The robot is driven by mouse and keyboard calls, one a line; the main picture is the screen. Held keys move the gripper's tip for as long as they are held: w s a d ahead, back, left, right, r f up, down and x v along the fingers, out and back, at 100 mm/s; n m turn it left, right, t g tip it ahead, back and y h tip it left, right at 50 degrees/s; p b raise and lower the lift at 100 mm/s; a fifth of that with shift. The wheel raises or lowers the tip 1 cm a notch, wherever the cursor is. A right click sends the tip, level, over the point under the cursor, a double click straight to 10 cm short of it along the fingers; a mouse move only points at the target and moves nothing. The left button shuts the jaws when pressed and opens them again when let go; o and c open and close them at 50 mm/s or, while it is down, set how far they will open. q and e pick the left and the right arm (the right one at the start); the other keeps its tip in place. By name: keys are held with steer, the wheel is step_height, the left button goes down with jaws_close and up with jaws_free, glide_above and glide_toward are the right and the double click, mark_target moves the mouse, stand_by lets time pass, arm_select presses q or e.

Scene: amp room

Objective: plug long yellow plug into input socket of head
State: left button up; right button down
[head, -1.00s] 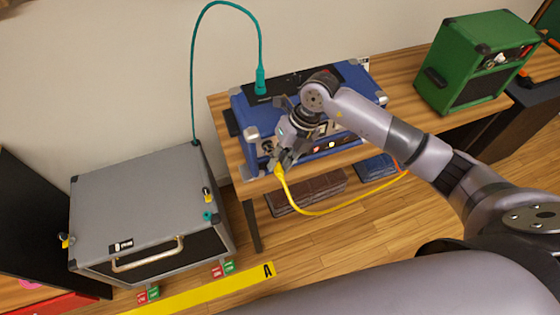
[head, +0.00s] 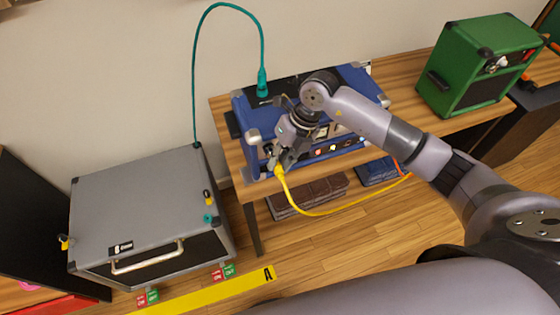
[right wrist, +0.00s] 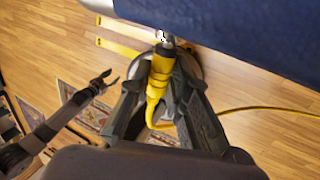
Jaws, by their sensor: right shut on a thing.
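The blue amp head (head: 360,88) stands on the wooden table, partly covered by my right arm. My right gripper (head: 277,168) is at the left part of its front and is shut on the long yellow plug (right wrist: 158,76). In the right wrist view, the plug's metal tip (right wrist: 168,40) points toward the lower edge of the blue head (right wrist: 255,35). I cannot tell whether it touches or enters a socket; the input socket is not clearly visible. The yellow cable (head: 335,211) hangs in a loop to the right. My left gripper (right wrist: 109,80) is open and empty in the right wrist view.
A grey cabinet (head: 140,195) stands at the left; a teal cable (head: 196,80) runs from it to a teal plug (head: 262,83) on the blue head. A green amp (head: 475,60) stands on the table's right. Pedals (head: 315,192) lie on a lower shelf.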

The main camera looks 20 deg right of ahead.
steer(key=shift+w, duration=0.25)
stand_by(0.6)
steer(key=c, duration=1.4)
jaws_free()
steer(key=shift+r, duration=0.15)
